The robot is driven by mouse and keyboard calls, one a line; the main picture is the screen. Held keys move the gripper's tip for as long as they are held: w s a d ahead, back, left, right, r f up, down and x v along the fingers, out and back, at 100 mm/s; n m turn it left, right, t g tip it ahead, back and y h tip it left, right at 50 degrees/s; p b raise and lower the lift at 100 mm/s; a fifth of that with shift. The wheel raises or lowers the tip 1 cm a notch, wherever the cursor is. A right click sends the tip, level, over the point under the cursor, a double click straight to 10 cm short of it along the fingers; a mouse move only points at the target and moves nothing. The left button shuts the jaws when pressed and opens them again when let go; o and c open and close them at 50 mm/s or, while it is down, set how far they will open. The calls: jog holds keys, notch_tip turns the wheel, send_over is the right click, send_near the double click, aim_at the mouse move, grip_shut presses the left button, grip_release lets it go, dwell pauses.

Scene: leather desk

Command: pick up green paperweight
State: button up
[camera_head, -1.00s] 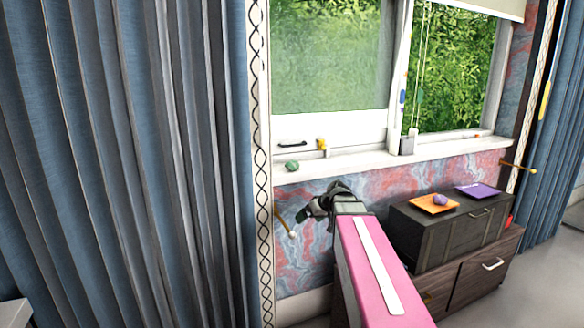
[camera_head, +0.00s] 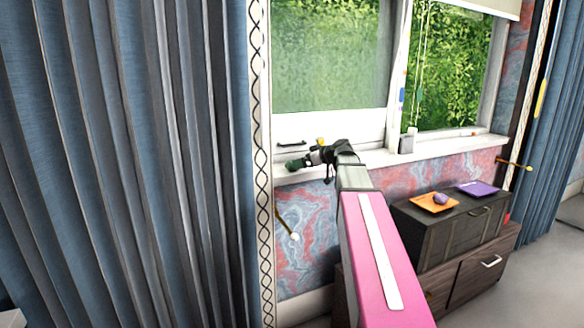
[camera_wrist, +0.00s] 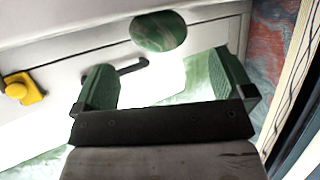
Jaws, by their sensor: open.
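The green paperweight (camera_wrist: 158,30) is a rounded, marbled green lump on the white windowsill, near the top middle of the wrist view. My gripper (camera_wrist: 164,62) is open, with one green-padded finger on each side of the picture. The paperweight shows beyond the fingertips, and nothing is between the pads. In the head view my gripper (camera_head: 304,160) is at the left end of the sill, beside the paperweight. There the green of the paperweight and of the fingers is hard to tell apart.
A yellow object (camera_wrist: 22,88) stands on the sill near the dark window handle (camera_wrist: 132,67). The blue curtain (camera_head: 120,150) hangs left of the sill. A dark cabinet (camera_head: 440,235) bears an orange tray (camera_head: 424,204) with a purple lump and a purple tray (camera_head: 489,188).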

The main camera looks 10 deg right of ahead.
jog(key=x, duration=0.6)
jog(key=shift+w+a+f, duration=0.15)
jog(key=shift+f, duration=0.1)
jog(key=c, duration=1.1)
